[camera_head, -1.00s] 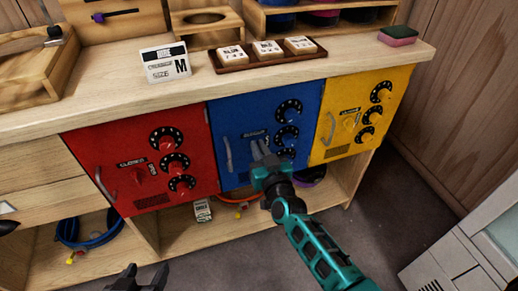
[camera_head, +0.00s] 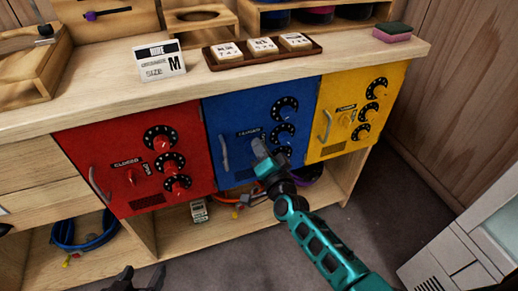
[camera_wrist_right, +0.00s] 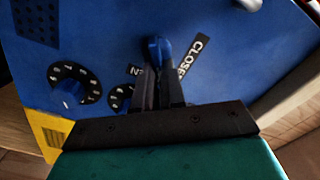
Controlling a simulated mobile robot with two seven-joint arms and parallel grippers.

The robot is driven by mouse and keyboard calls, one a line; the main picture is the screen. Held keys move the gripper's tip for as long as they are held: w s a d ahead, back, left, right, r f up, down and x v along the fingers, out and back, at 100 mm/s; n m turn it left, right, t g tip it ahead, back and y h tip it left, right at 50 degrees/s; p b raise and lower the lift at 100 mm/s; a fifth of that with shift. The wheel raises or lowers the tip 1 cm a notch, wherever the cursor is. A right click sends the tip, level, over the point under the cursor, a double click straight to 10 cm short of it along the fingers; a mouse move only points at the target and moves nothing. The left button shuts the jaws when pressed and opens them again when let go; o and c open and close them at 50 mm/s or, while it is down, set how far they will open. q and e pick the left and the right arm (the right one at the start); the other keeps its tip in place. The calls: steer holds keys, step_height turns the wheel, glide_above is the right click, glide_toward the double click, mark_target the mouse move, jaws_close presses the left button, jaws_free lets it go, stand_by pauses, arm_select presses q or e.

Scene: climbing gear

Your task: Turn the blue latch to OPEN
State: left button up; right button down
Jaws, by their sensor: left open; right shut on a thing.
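The blue latch (camera_wrist_right: 160,50) is on the front of the blue locker (camera_head: 228,112), and its tip shows between my right fingers in the right wrist view. A CLOSED label (camera_wrist_right: 190,58) lies just right of the latch there. The OPEN label (camera_wrist_right: 134,70) is on the left, partly hidden by a finger. My right gripper (camera_head: 260,148) is at the blue door and shut on the latch; it also shows in the right wrist view (camera_wrist_right: 160,88). In the head view it hides the latch. My left gripper (camera_head: 137,280) is open, low at the bottom edge, away from the lockers.
A red locker (camera_head: 100,145) and a yellow locker (camera_head: 340,85) flank the blue one. Black-ringed dials (camera_head: 285,108) sit beside the latch, and a grey handle (camera_head: 224,153) is on its left. A tray (camera_head: 262,57) with number tiles stands on the counter above.

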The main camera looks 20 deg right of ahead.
steer(key=shift+d+f+m+b, duration=0.1)
steer(key=shift+f+m+b, duration=0.2)
steer(key=shift+m, duration=0.85)
steer(key=shift+d+f+m+b, duration=0.1)
steer(key=shift+m+b, duration=0.35)
steer(key=shift+m, duration=0.75)
steer(key=shift+f+m+b, duration=0.15)
steer(key=shift+m+b, duration=0.2)
steer(key=shift+m, duration=0.8)
steer(key=c, duration=1.2)
jaws_free()
steer(key=shift+s, duration=0.15)
steer(key=s+p, duration=0.1)
steer(key=s, duration=0.5)
steer(key=s+p, duration=0.1)
steer(key=s, duration=0.5)
steer(key=shift+s+d, duration=0.2)
steer(key=shift+s, duration=0.1)
